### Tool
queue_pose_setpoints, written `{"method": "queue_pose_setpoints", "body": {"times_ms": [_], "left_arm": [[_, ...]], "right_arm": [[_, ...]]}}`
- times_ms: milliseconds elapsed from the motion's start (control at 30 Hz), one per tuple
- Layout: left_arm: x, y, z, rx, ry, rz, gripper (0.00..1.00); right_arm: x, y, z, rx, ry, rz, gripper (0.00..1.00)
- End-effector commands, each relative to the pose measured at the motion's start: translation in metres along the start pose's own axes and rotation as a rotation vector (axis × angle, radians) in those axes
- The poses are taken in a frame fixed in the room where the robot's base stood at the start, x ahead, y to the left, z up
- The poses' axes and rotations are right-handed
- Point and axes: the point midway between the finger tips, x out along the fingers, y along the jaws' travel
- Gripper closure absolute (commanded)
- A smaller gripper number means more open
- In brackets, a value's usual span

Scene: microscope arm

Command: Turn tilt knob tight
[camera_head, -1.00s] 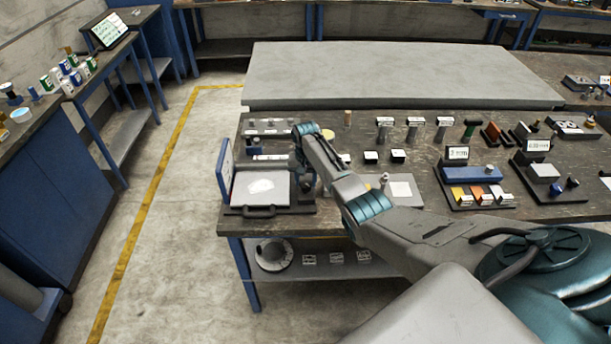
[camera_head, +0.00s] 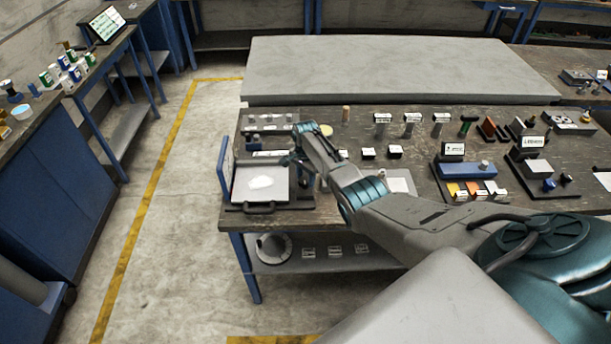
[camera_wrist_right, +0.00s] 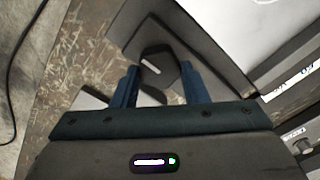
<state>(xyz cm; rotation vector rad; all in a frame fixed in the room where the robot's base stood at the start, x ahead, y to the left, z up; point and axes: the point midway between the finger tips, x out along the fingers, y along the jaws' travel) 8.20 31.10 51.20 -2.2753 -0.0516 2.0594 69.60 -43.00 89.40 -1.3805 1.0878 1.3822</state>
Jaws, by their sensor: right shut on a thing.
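The tilt knob (camera_wrist_right: 155,66) is dark, with a white mark on its face, in the right wrist view. My right gripper (camera_wrist_right: 160,72) has one blue finger on each side of it and is shut on it. In the head view my right gripper (camera_head: 298,164) is at the right side of a device with a pale flat plate (camera_head: 262,182); there the knob is hidden behind the gripper and arm. My left gripper is not in view.
The device has a dark handle (camera_head: 264,208) at its front and an upright blue-edged panel (camera_head: 223,168) on its left. Small labelled parts and a blue block (camera_head: 462,172) stand to the right on the bench. Open floor lies to the left.

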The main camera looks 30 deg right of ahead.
Motion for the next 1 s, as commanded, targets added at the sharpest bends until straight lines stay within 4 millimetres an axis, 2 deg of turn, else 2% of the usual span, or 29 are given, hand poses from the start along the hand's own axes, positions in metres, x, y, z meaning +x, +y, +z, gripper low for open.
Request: {"method": "queue_pose_setpoints", "body": {"times_ms": [500, 533, 633, 1000], "left_arm": [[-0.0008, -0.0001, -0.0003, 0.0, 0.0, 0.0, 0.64], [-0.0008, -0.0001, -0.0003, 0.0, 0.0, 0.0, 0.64], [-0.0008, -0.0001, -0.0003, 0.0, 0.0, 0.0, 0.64], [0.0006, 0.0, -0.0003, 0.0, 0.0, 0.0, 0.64]], "right_arm": [[-0.002, -0.001, -0.0017, 0.02, 0.004, -0.004, 0.83], [-0.002, -0.001, -0.0017, 0.02, 0.004, -0.004, 0.56], [-0.0018, -0.0008, -0.0015, 0.019, 0.003, -0.003, 0.38], [-0.0035, -0.0006, -0.0009, 0.019, 0.002, -0.003, 0.38]]}}
